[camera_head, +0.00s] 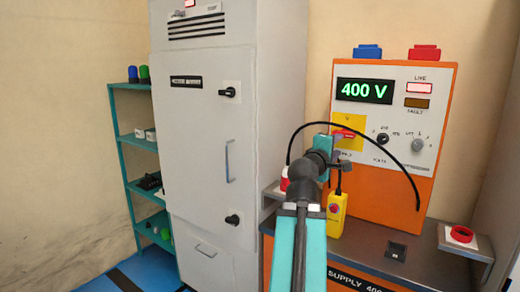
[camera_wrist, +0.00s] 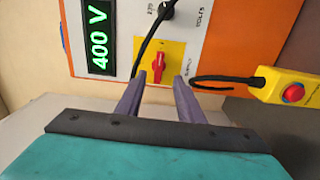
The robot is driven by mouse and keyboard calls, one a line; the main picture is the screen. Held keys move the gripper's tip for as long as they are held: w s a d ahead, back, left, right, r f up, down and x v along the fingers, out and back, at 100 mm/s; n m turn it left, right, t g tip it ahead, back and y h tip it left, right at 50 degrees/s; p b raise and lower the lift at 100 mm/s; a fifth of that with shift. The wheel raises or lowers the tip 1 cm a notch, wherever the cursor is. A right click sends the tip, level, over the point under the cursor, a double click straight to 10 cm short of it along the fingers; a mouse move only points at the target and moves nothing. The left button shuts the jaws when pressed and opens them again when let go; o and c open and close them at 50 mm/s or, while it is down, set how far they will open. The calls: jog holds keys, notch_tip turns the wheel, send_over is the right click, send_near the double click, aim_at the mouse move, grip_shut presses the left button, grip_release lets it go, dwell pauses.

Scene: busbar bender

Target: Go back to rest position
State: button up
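My arm reaches up to the orange power supply panel (camera_head: 386,195), which reads 400 V. My gripper (camera_wrist: 160,82) shows two grey fingers apart with nothing between them in the wrist view. Just past the fingertips is a red rotary switch (camera_wrist: 158,66) on a yellow plate (camera_wrist: 144,50); I cannot tell whether a finger touches it. In the head view the switch (camera_head: 344,133) is partly covered by my wrist, and my fingers are hard to make out there.
A yellow pendant box (camera_head: 337,215) with a red button hangs beside my arm, and a black cable (camera_head: 400,165) loops across the panel. A grey cabinet (camera_head: 200,130) and teal shelf (camera_head: 137,185) stand left. A red button (camera_head: 461,234) sits on a right-hand ledge.

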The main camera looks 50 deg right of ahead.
jog(key=w+a+f+t+y, duration=0.25)
jog(key=w+a+f, duration=0.35)
jog(key=w+f, duration=0.6)
jog(key=w+a+f+t+y, duration=0.2)
jog(key=w+a+f+y, duration=0.25)
jog(key=w+f, duration=0.8)
jog(key=w+a+f+g+y, duration=0.1)
jog(key=w+a+f+y, duration=0.3)
jog(key=a+f, duration=0.9)
jog(key=w+a+f+y, duration=0.3)
jog(key=w+a+f, duration=0.4)
jog(key=a+f, duration=0.55)
jog(key=s+a+f+g+y, duration=0.1)
jog(key=s+a+f+g, duration=0.15)
jog(key=a+f, duration=0.55)
jog(key=s+a+f+g+y, duration=0.1)
jog(key=s+a+f+y, duration=0.15)
jog(key=a, duration=0.95)
jog(key=s+a+f+g+y, duration=0.1)
jog(key=s+a+f, duration=0.2)
jog(key=a+f, duration=0.5)
jog(key=s+f+g+p, duration=0.2)
jog(key=s+f+p, duration=0.2)
jog(key=s, duration=0.8)
jog(key=s+a+f+g+p, duration=0.1)
jog(key=s+f+g+p, duration=0.2)
jog(key=s, duration=1)
jog(key=shift+a+f+p, duration=0.15)
jog(key=shift+f+p, duration=0.3)
jog(key=shift+p, duration=0.2)
